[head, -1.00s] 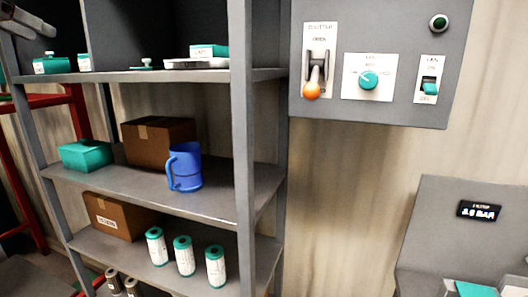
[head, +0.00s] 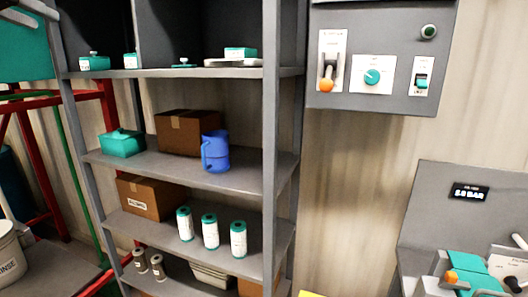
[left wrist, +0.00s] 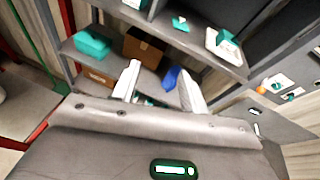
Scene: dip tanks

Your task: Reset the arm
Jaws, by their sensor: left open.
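My left gripper (left wrist: 160,84) shows in the left wrist view with its two pale fingers apart and nothing between them. It points toward a grey shelf unit (left wrist: 145,34), whose things show behind and beyond the fingers. In the head view only a grey part of my left arm end (head: 30,12) shows at the top left corner, cut off by the edge. My right gripper is in neither view.
The shelf unit (head: 271,130) carries a blue jug (head: 215,152), a teal box (head: 122,143), cardboard boxes (head: 188,132) and several white canisters (head: 210,232). A control panel (head: 380,60) hangs at right. A grey console (head: 440,200) stands below it. A red frame (head: 35,165) is at left.

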